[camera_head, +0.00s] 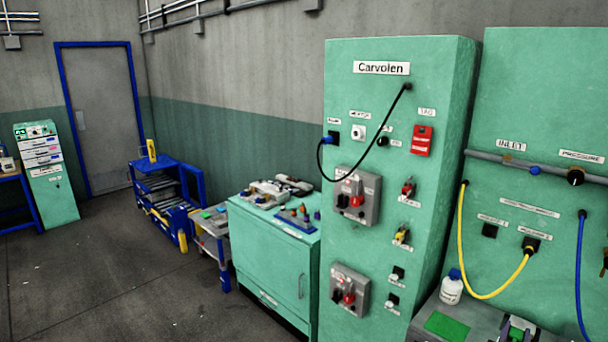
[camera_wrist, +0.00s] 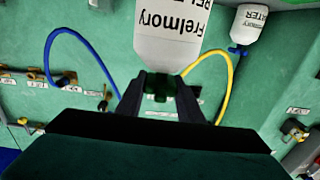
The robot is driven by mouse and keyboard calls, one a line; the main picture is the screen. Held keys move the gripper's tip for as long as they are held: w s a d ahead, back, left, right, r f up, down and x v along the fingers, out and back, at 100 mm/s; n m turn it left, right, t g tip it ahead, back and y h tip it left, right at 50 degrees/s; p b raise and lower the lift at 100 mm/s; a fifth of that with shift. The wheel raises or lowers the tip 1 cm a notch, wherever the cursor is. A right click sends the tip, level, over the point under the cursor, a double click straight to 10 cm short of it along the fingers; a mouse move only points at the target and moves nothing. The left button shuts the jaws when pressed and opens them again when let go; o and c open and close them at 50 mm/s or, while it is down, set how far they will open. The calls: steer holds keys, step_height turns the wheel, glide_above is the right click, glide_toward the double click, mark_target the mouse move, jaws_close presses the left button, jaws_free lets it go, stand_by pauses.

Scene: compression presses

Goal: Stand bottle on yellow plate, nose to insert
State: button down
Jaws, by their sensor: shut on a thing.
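A white bottle labelled "Frelmory" (camera_wrist: 168,35) fills the top middle of the wrist view, its print upside down in the picture. My gripper (camera_wrist: 160,88) is shut on it at the narrow end, where a dark green part sits between the fingers. The rest of the bottle runs out of the frame. My gripper and this bottle do not show in the head view. No yellow plate shows in either view. Whether the bottle touches anything below cannot be told.
A white bottle with a blue cap (camera_head: 451,287) stands on the grey bench beside a green pad (camera_head: 447,325); a similar one labelled "WATER" (camera_wrist: 250,22) shows in the wrist view. Yellow (camera_head: 490,297) and blue (camera_head: 581,275) hoses hang at the panel. Open floor (camera_head: 110,270) lies left.

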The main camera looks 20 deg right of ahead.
steer(key=w+a+r+n+t+y+b, duration=0.2)
steer(key=w+a+n+t+y+b, duration=0.3)
steer(key=w+a, duration=1.15)
steer(key=w+a+r+n+t+y+b, duration=0.2)
steer(key=w+a+n+t+y+b, duration=0.45)
steer(key=w+a, duration=1.05)
steer(key=w+a+f+n+g+y, duration=0.1)
steer(key=a+n+g+y, duration=0.15)
steer(key=a+y, duration=0.55)
steer(key=w+a+n+g+y, duration=0.1)
steer(key=w+a+n+y, duration=0.2)
steer(key=a, duration=0.9)
steer(key=s+a+f+n+g+y, duration=0.5)
steer(key=s+a+y, duration=0.3)
steer(key=a, duration=0.2)
steer(key=shift+s+a+n+g, duration=0.25)
steer(key=shift+s+n+g, duration=0.2)
steer(key=shift+g, duration=0.25)
steer(key=shift+w+f, duration=0.1)
